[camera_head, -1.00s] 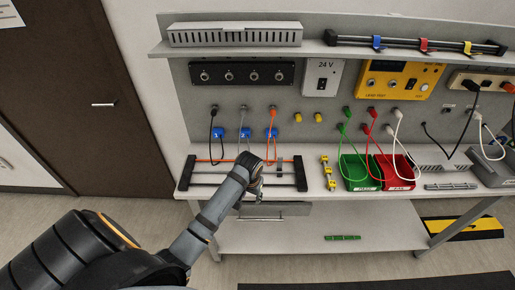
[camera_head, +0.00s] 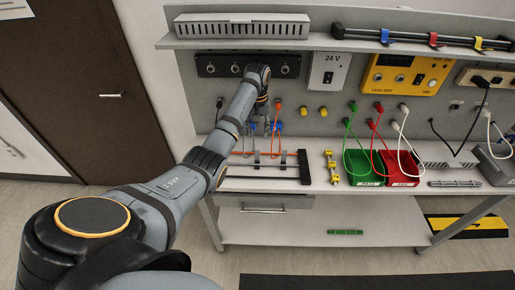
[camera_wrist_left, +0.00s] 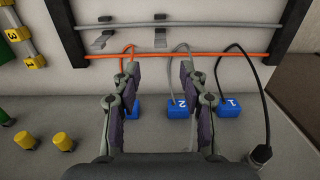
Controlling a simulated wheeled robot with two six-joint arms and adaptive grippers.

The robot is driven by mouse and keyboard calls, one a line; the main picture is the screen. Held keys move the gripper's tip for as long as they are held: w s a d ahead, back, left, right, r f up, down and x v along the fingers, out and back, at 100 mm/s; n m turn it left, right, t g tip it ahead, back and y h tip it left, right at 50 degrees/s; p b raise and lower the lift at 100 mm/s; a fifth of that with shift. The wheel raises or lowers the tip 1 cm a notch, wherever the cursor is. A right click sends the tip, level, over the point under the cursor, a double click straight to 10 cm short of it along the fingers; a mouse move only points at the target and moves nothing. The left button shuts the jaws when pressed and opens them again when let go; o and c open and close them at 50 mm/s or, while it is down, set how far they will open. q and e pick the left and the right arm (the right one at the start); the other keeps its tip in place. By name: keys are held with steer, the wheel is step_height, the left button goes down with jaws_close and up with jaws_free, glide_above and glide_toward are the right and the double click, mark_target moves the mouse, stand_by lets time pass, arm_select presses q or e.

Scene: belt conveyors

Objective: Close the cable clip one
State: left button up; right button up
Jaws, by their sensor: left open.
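My left gripper (camera_head: 266,128) is open and empty in front of the back panel; its fingers also show in the left wrist view (camera_wrist_left: 158,72). Two grey bent metal clips, a left one (camera_wrist_left: 103,40) and a right one (camera_wrist_left: 160,38), sit by the grey rod (camera_wrist_left: 210,24) and orange cable (camera_wrist_left: 225,56). I cannot tell which is cable clip one. Blue blocks marked 1 (camera_wrist_left: 229,107) and 2 (camera_wrist_left: 179,106) have cables running from them; block 2 shows between my fingers. A third blue block (camera_wrist_left: 133,110) is partly hidden by the left finger. My right gripper is not in view.
A black end bar (camera_head: 304,166) holds the rods on the bench. Yellow pieces (camera_head: 331,168), a green bin (camera_head: 362,180) and a red bin (camera_head: 402,181) stand to the right. Yellow knobs (camera_wrist_left: 63,141) stick out near the gripper. A slotted grey duct (camera_head: 240,27) lies on the shelf above.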

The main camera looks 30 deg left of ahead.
mark_target(257, 150)
arm_select(q)
step_height(257, 150, down, 10)
steer(key=shift+r+p, duration=0.1)
steer(key=shift+p, duration=0.9)
jaws_close()
